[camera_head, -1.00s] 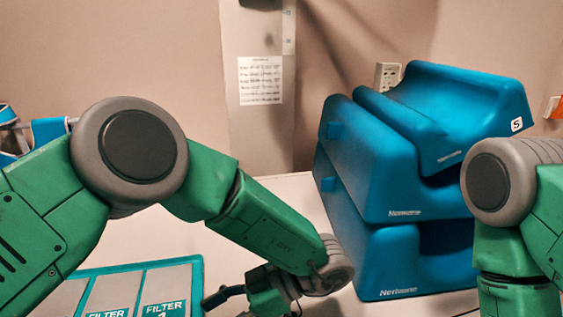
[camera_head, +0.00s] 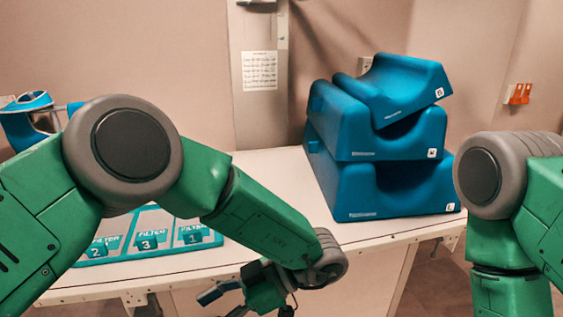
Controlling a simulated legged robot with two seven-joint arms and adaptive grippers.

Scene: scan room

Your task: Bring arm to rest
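My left arm (camera_head: 262,215) comes in from the left, bent at a grey joint, and reaches down to the middle, in front of the table's front edge. Its gripper (camera_head: 232,297) shows only in part at the bottom edge, and I cannot make out both fingertips. No object shows in it. My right arm (camera_head: 505,245) hangs down at the right side. Its gripper is below the picture.
A white table (camera_head: 275,175) spans the view. On it stand stacked blue headrests (camera_head: 375,190), a teal-edged tray (camera_head: 120,255) with filters numbered 1, 2 and 3, and a blue holder (camera_head: 22,130) at far left. Floor (camera_head: 440,290) shows at right.

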